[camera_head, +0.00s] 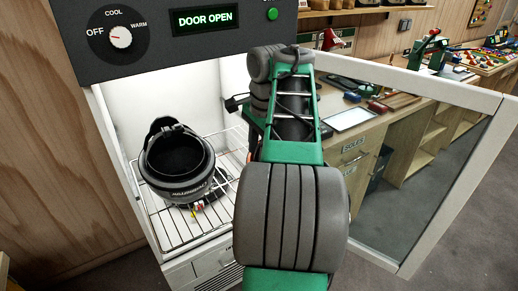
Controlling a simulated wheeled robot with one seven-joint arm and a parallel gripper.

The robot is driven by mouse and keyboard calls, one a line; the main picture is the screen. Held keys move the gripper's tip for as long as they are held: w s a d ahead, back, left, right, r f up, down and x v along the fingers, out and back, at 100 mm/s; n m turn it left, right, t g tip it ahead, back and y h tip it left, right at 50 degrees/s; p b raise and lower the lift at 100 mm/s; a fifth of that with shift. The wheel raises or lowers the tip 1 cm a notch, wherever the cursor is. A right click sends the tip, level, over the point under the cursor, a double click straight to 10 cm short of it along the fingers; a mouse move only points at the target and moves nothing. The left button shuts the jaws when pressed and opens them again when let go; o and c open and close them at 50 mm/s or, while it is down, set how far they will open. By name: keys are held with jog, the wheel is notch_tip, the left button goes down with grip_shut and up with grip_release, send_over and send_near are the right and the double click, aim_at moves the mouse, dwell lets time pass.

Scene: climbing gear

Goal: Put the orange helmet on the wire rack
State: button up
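The wire rack (172,229) is inside an open white cabinet. A dark, round, hollow item (180,168) with light lettering on its side sits on the left part of the rack, with its opening facing up. A small red and yellow bit (197,205) shows at its front edge. I see no clearly orange helmet. My green and grey arm reaches up past the right side of the rack and hides part of it. My gripper (238,103) is mostly hidden by the arm, and its fingertips and anything between them cannot be made out.
The cabinet's glass door (430,150) stands open to the right of my arm. The control panel (170,40) above has a knob and reads "DOOR OPEN". A workbench (385,115) with tools stands behind the door. Some bare rack shows in front of the dark item.

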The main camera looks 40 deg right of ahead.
grip_shut()
dwell(1.4)
